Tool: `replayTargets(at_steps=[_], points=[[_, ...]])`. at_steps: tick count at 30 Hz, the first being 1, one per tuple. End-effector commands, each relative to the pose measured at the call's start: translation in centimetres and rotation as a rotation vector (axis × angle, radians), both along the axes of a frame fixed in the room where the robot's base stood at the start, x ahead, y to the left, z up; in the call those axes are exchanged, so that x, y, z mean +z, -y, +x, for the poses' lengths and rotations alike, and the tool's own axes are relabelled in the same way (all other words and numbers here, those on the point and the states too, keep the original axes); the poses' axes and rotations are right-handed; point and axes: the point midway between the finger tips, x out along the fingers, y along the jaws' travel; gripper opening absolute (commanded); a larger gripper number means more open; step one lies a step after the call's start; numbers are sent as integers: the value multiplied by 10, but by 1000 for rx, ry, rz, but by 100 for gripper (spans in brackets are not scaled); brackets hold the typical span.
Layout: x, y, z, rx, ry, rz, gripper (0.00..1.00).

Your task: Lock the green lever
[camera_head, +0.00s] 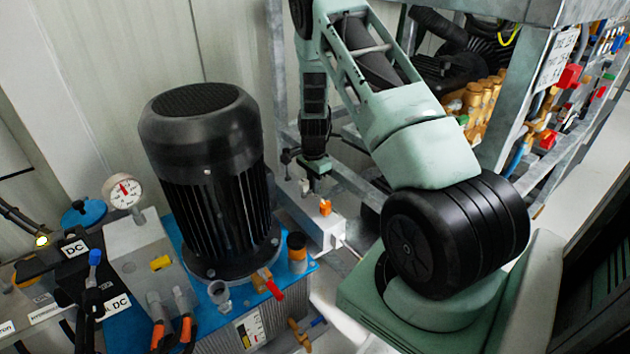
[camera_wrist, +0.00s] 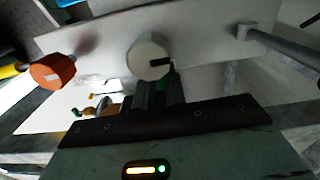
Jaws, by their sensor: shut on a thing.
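My gripper (camera_head: 314,184) reaches down to the white box beside the big motor. In the wrist view, its dark fingers (camera_wrist: 159,92) are shut just below a pale round knob (camera_wrist: 147,59). In the head view the lever is too small and hidden by my gripper to make out.
An orange knob (camera_head: 325,207) is close to my gripper on the white box (camera_head: 318,228); it also shows in the wrist view (camera_wrist: 52,72). A large black motor (camera_head: 207,180) stands to the left. Grey metal frame bars (camera_head: 277,75) run close around my arm.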

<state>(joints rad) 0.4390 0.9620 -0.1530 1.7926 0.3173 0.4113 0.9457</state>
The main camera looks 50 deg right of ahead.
Motion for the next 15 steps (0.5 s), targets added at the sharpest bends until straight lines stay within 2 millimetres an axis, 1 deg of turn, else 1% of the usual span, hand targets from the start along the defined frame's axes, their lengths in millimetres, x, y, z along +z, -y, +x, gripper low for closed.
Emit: replayTargets(at_steps=[1,6,15], points=[[3,1,2,43,1,0,0],[3,1,8,201,2,0,0],[2,-1,16,428,2,0,0]])
